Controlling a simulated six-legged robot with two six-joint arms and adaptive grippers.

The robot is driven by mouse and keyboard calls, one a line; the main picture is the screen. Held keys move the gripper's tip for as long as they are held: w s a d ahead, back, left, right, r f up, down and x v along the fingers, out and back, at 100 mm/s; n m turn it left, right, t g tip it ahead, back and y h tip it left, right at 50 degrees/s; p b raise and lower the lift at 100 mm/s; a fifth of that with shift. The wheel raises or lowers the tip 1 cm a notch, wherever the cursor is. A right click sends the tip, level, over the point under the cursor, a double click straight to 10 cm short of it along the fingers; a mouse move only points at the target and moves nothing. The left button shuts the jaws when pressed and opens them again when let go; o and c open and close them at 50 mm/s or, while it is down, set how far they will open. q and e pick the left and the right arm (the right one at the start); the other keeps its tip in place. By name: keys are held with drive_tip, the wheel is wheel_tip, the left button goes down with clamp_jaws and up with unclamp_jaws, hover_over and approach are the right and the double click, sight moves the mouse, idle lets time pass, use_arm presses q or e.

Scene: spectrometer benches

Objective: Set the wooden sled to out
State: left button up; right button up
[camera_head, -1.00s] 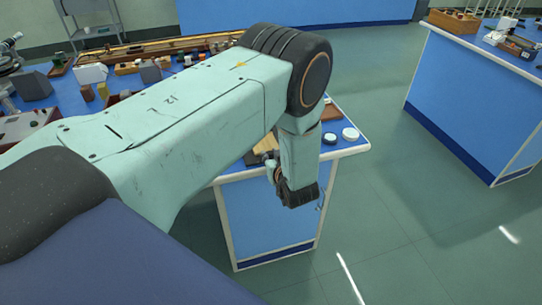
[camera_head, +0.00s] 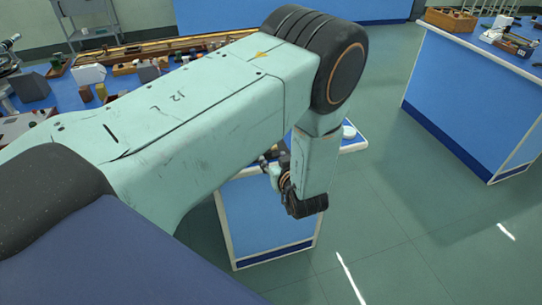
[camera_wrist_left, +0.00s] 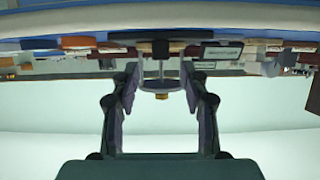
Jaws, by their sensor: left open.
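I cannot pick out the wooden sled for certain in either view. My left arm covers much of the blue bench (camera_head: 262,215) in the head view. My left gripper (camera_head: 270,166) is at the near right end of that bench, partly hidden behind its own wrist. In the left wrist view the gripper (camera_wrist_left: 160,78) is open, a finger at each side. A grey round piece (camera_wrist_left: 153,86) with a stem and a brass-coloured tip shows between the fingers; I cannot tell whether they touch it. My right gripper is out of view.
A white round item (camera_head: 348,132) lies near the bench's right corner. A long wooden rail (camera_head: 150,49) and small blocks are farther back. A second blue bench (camera_head: 465,95) with a wooden box (camera_head: 451,19) stands at the right. Clear floor lies between the benches.

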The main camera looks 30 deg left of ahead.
use_arm(q)
drive_tip(key=shift+v, duration=1.15)
